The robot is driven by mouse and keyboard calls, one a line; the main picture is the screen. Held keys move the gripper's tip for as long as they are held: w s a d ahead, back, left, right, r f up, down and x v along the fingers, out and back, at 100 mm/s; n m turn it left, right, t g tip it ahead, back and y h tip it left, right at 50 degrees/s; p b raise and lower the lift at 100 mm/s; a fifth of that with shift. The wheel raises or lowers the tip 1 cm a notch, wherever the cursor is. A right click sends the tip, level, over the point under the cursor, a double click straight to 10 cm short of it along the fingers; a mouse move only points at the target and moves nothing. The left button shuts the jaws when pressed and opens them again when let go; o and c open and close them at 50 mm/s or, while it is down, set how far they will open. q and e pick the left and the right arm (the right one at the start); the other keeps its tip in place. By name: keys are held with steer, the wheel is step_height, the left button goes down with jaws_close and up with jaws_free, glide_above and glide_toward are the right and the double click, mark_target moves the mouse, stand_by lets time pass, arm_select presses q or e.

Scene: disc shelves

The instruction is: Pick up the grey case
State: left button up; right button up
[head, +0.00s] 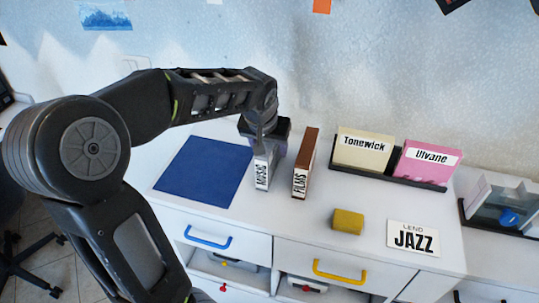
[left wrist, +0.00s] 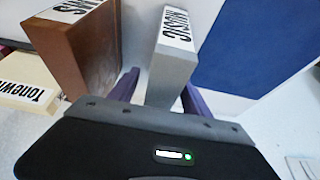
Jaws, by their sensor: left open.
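The grey case (head: 264,170), labelled MUSIC on its spine, stands upright on the white cabinet top between the blue mat and the brown case. My left gripper (head: 265,137) is over its far upper part, hiding some of it. In the left wrist view the grey case (left wrist: 172,72) stands between the two purple fingers of my left gripper (left wrist: 160,92), which are open with one on each side. I cannot tell whether either finger touches it. My right gripper is in neither view.
A brown FILMS case (head: 304,165) stands close to the right. A blue mat (head: 205,171) lies to the left. A yellow block (head: 348,221) and a LEND JAZZ card (head: 413,238) lie in front. Cream Tonewick (head: 362,152) and pink Ulvane (head: 428,162) cases stand in a dark rack behind.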

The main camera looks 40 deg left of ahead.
arm_select(q)
steer(key=shift+f+b, duration=0.25)
steer(key=shift+b, duration=0.05)
steer(key=shift+c, duration=0.3)
jaws_close()
stand_by(0.7)
